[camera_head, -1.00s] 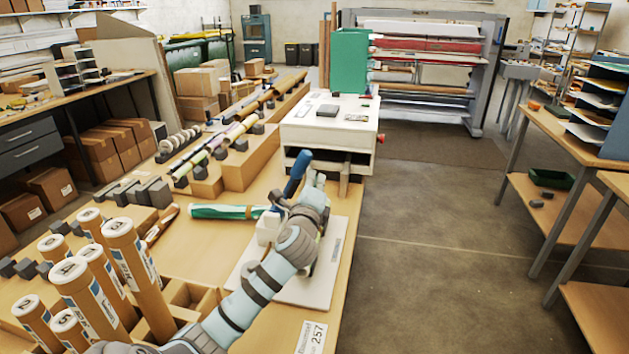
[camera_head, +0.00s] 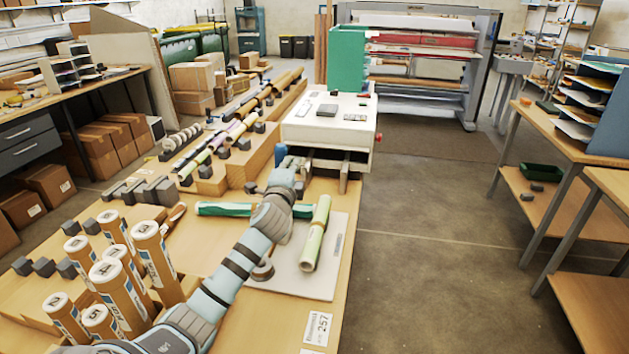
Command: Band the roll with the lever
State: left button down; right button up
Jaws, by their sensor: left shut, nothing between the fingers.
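My left arm reaches in from the lower left, and its gripper (camera_head: 291,163) is shut and empty above the work table, just in front of the white machine. A small blue piece (camera_head: 280,153), which looks like the tip of the lever, shows just beside the fingertips; the rest is hidden behind my gripper, and I cannot tell whether they touch. A pale green roll (camera_head: 314,240) lies on the white board (camera_head: 325,284), right of my wrist. A darker green roll (camera_head: 225,209) lies behind my forearm, partly covered. My right gripper is not in view.
Several upright cardboard tubes (camera_head: 153,255) stand at the front left. The white machine (camera_head: 325,122) stands behind the board. Open floor lies right of the table.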

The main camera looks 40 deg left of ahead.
pick_arm(q)
jog(key=s+d, duration=0.7)
jog(key=d, duration=0.1)
jog(key=shift+s+d+f+p, duration=0.2)
jog(key=shift+d+f+p, duration=0.05)
jog(key=shift+d+p, duration=0.1)
jog(key=shift+a, duration=0.1)
dwell(0.7)
